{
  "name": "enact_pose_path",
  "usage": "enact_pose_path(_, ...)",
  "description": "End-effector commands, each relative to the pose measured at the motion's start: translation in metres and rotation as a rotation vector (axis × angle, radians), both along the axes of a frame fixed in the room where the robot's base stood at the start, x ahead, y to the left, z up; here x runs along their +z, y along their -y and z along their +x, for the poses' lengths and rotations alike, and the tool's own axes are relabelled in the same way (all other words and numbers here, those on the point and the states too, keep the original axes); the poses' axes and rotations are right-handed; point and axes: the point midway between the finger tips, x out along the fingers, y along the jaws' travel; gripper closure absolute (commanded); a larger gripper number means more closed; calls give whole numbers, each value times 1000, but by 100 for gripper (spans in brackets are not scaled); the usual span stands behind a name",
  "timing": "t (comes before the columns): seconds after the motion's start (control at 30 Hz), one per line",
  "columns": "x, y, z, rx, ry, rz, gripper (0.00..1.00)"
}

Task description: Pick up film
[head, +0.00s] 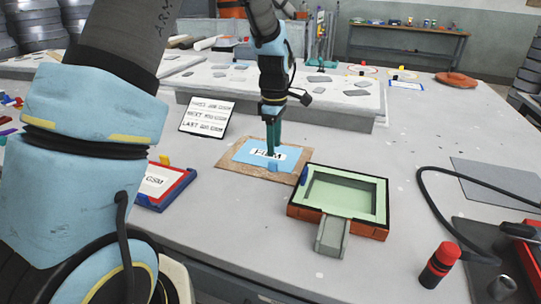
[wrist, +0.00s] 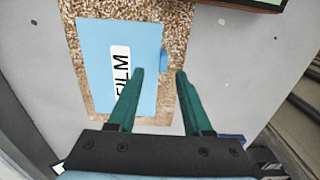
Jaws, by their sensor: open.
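The film is a flat blue sheet (head: 243,152) with a white FILM label, lying on a brown speckled board (head: 228,171) on the table. In the wrist view the film (wrist: 97,55) is at the left, with a small blue tab (wrist: 164,62) on its right edge. My gripper (head: 272,153) points down over the film in the head view and hides part of the label. In the wrist view my gripper (wrist: 160,72) is open and empty, its green fingertips on either side of the tab. I cannot tell how far above it they are.
A green mould with a raised rim (head: 336,207) stands right of the board. A framed GSM card (head: 165,186) lies to the left, and a text sign (head: 207,117) leans behind. A red-capped black cylinder (head: 440,264) stands front right. Open table lies beyond the mould.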

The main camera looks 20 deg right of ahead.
Motion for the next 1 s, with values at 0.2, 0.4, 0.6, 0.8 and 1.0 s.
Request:
enact_pose_path(0.2, -25, -6, -3, 1, -5, 4, 50)
enact_pose_path(0.4, -48, -5, -3, -1, -2, 1, 50)
enact_pose_path(0.6, -52, -5, -3, -1, 0, 0, 50)
enact_pose_path(0.8, -52, -5, -3, -1, 0, 0, 65)
enact_pose_path(1.0, -52, -5, -3, -1, 0, 0, 87)
